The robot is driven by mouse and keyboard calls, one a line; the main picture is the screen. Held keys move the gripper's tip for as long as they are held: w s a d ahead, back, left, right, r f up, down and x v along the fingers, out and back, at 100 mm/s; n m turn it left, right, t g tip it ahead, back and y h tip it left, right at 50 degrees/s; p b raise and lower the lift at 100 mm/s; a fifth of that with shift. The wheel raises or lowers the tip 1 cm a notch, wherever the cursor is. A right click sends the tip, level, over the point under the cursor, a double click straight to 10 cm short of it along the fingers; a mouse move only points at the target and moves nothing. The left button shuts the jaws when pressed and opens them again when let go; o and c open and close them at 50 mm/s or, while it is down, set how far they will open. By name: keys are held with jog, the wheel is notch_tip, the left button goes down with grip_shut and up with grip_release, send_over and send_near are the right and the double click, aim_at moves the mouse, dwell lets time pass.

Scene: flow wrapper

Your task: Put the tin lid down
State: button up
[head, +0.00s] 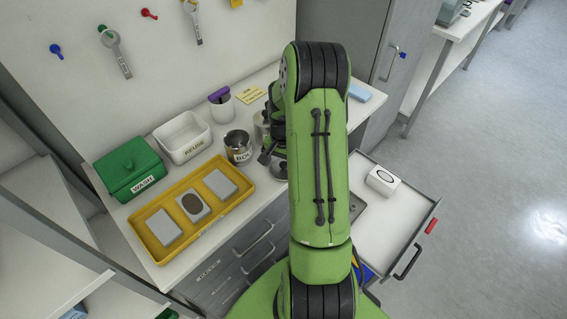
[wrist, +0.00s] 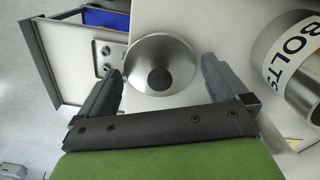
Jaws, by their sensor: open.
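The tin lid (wrist: 146,52) is a round, shiny metal disc with a dark knob in its middle. In the wrist view it lies between the fingertips of my gripper (wrist: 162,68), with gaps showing on both sides. My gripper is open. The lid is at the front edge of the white worktop and seems to overlap that edge slightly. In the head view it is a small grey disc (head: 278,173), partly hidden by my arm. The metal tin labelled BOLTS (head: 238,147) stands upright to its left; it also shows at the right of the wrist view (wrist: 290,85).
A yellow tray (head: 158,252) with grey blocks, a green WASH box (head: 130,168) and a white REUSE bin (head: 183,138) stand left on the worktop. An open drawer (head: 385,222) holding a white box (head: 382,180) juts out at right. Free worktop around the lid is narrow.

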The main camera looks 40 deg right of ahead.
aim_at(283, 164)
jog(key=a+r+n+p, duration=0.1)
jog(key=a+r, duration=0.1)
jog(key=r, duration=0.7)
jog(key=a+r+n+p, duration=0.1)
jog(key=a+r, duration=0.2)
jog(key=r, duration=0.6)
jog(key=s+a+r+n+t, duration=0.2)
jog(key=s+a+r+n, duration=0.3)
jog(key=s+a, duration=0.2)
jog(key=s+a+r+n+t, duration=0.3)
jog(key=s+a+n, duration=0.3)
jog(key=a, duration=0.5)
jog(key=s+r, duration=0.1)
jog(key=s, duration=0.1)
jog(key=shift+s+r+t, duration=0.3)
jog(key=shift+r, duration=0.05)
